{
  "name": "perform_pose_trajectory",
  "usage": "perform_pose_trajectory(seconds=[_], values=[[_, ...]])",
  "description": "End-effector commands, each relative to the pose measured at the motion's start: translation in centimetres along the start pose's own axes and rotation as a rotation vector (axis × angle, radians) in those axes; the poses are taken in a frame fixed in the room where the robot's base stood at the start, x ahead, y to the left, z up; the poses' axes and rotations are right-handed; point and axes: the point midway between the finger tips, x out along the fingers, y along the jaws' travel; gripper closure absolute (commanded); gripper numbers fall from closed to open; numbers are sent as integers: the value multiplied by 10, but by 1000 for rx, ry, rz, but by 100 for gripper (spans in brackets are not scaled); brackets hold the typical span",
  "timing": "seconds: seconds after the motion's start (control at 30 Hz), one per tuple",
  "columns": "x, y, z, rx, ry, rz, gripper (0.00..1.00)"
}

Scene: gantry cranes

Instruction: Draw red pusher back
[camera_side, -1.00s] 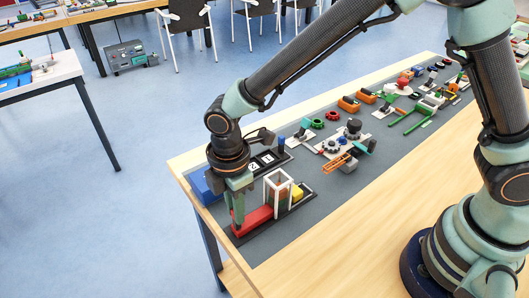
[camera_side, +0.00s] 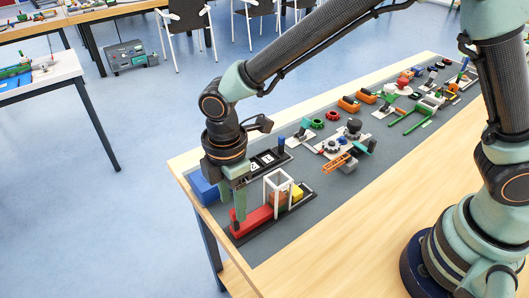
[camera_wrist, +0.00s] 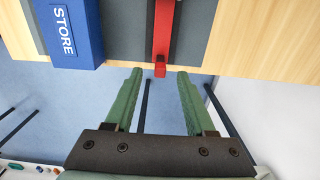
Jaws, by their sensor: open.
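The red pusher (camera_side: 258,217) is a long red bar on a dark base at the near left corner of the table, running toward a white open frame (camera_side: 278,184). Its upturned end shows in the wrist view (camera_wrist: 160,70), just past the table edge. My gripper (camera_side: 239,219) points down at the pusher's outer end. In the wrist view my green fingers (camera_wrist: 159,74) are apart, with the pusher's end between the lines of their tips. I cannot tell whether either finger touches it.
A blue box marked STORE (camera_wrist: 72,30) lies left of the pusher in the wrist view. A yellow block (camera_side: 297,193) sits by the white frame. Several other small models stand along the grey mat. The front wooden strip (camera_side: 350,225) is clear.

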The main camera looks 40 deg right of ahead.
Motion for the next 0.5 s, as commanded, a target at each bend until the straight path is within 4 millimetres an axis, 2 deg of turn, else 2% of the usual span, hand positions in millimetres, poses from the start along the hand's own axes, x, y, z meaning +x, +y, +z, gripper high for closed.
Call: perform_pose_trajectory(seconds=[0.3,0.5], values=[[-30,1,0,0,2,3,45],[-42,0,0,0,1,1,45]])
